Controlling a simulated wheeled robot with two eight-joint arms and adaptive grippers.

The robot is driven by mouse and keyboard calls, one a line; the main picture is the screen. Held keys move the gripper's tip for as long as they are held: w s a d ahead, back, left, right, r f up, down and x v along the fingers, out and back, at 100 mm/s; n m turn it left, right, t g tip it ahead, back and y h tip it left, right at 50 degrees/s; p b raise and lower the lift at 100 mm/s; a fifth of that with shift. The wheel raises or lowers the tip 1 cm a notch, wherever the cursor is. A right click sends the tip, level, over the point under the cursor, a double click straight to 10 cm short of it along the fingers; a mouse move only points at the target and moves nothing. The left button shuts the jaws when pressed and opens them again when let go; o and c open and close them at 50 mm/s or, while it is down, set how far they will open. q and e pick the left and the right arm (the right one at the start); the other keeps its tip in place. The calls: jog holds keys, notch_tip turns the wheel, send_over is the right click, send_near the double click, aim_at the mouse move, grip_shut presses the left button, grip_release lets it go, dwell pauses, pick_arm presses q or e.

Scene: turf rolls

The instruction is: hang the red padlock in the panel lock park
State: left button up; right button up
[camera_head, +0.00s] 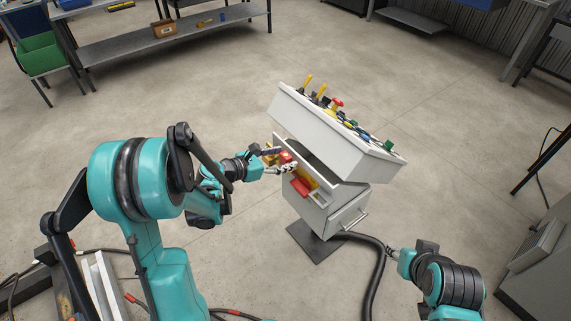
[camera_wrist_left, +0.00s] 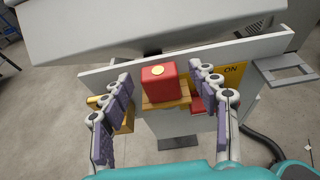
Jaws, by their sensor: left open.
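The red padlock (camera_wrist_left: 158,84), a red block with a yellow disc on its face, sits at a tan-yellow ledge on the panel in the left wrist view. It also shows as a small red shape in the head view (camera_head: 286,157). My left gripper (camera_wrist_left: 160,97) is open, with a finger on each side of the padlock and visible gaps. In the head view the left gripper (camera_head: 281,160) is at the panel's left side. The shackle and its contact are hidden. I cannot pick out the lock park with certainty. My right arm's end (camera_head: 398,254) is low right; its jaws are unclear.
The white console (camera_head: 335,135) carries yellow levers, a red knob and several buttons; it overhangs the panel. A red piece (camera_head: 301,187) and a grey handle (camera_head: 352,220) are on the cabinet front. A black hose (camera_head: 377,275) runs beside the base. Open floor surrounds it.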

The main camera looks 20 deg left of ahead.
pick_arm(q)
jog(key=shift+x, duration=0.9)
jog(key=shift+r, duration=0.1)
jog(key=shift+c, duration=0.3)
jog(key=c, duration=1.3)
